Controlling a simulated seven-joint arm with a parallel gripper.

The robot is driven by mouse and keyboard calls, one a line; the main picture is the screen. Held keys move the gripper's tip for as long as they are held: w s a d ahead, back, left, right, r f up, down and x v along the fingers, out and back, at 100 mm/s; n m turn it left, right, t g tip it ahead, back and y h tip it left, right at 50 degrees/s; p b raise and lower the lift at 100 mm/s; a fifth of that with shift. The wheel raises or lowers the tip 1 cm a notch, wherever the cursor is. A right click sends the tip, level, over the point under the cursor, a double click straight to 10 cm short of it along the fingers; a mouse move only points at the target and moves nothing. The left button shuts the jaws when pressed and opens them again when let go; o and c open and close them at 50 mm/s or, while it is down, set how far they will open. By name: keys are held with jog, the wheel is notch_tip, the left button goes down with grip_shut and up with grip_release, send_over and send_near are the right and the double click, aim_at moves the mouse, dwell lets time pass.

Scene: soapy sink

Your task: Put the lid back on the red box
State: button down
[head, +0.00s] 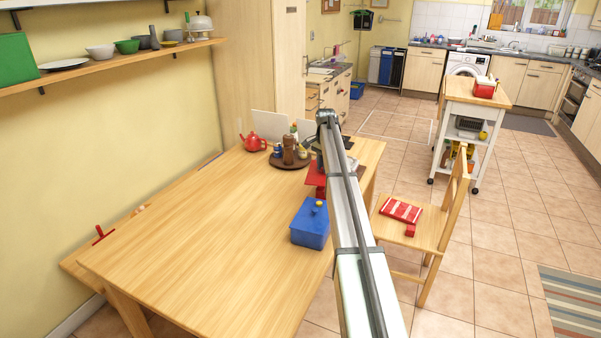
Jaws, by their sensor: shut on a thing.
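My arm reaches from the bottom of the head view over the table and bends down at its far end. My gripper (319,161) is small and partly hidden by the arm, at the table's right side. It is shut on a red piece (315,175), which looks like the lid. More red (320,191) shows just below it, probably the red box, mostly hidden behind my arm. I cannot tell whether the two touch. A blue box (309,228) with a yellow knob on top stands nearer on the table.
A round brown tray (277,163) with jars and a red teapot (253,142) stand at the table's back. A trolley (455,109) stands beyond. The table's left and front (190,240) are clear.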

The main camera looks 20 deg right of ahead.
jog(key=shift+m, duration=0.5)
jog(key=d, duration=0.2)
jog(key=d+r, duration=0.1)
jog(key=d, duration=0.1)
jog(key=d+r, duration=0.1)
jog(key=d, duration=0.1)
jog(key=shift+d, duration=0.1)
jog(key=shift+w+m, duration=0.1)
jog(key=shift+m, duration=0.5)
jog(key=shift+f, duration=0.25)
jog(key=shift+f, duration=2.95)
jog(key=shift+f, duration=0.25)
jog(key=c, duration=0.9)
grip_release()
